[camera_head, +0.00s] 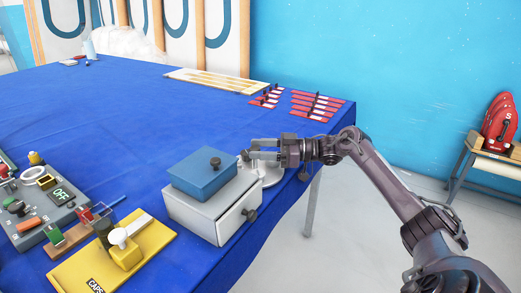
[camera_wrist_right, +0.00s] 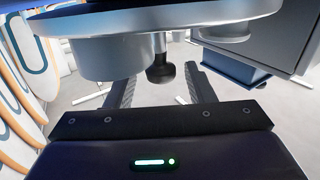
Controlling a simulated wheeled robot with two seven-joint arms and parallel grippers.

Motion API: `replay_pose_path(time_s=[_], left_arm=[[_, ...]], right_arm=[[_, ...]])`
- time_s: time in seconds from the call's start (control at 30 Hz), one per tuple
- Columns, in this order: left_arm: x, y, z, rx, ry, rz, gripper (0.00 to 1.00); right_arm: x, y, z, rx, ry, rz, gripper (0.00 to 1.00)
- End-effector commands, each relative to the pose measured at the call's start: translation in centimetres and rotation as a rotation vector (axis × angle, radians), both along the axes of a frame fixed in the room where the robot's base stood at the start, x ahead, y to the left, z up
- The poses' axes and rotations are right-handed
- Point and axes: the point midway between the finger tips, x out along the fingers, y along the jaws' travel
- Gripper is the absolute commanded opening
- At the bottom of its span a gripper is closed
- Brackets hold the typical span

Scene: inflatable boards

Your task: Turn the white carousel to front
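The white carousel (camera_head: 271,174) is a round pale disc at the right edge of the blue table, partly hidden behind a grey-white box and under my right gripper. In the right wrist view the carousel (camera_wrist_right: 180,22) fills the top, with a dark knob (camera_wrist_right: 161,71) on it. My right gripper (camera_head: 256,151) is over the carousel, its fingers pointing left. In the wrist view its two fingers stand apart on either side of the knob, with gaps visible. Whether they touch it cannot be seen. My left gripper is not in view.
The white box (camera_head: 205,212), with a blue lid (camera_head: 202,173) and dark knobs, stands close in front of the carousel. A yellow board (camera_head: 112,262) and control panel lie left. Red strips (camera_head: 315,104) lie behind. The middle of the blue table (camera_head: 110,115) is clear.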

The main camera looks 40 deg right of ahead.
Motion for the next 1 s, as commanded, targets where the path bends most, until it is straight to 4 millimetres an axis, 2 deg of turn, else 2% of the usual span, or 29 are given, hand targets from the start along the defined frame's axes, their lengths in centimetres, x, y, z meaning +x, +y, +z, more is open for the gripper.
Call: replay_pose_path(time_s=[0.27,0.47,0.7,1.0], left_arm=[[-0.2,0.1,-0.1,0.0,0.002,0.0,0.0],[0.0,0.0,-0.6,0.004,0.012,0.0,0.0],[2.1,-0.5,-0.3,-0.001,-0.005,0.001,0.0],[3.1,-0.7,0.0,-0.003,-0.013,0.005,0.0]], right_arm=[[-0.1,-0.1,-0.2,0.0,0.003,0.001,0.49],[-1.8,-2.0,-0.4,-0.003,0.006,-0.001,0.49],[-4.3,-4.9,-0.4,-0.002,0.006,0.0,0.49],[-5.2,-5.9,-0.1,0.0,0.001,0.001,0.49]])
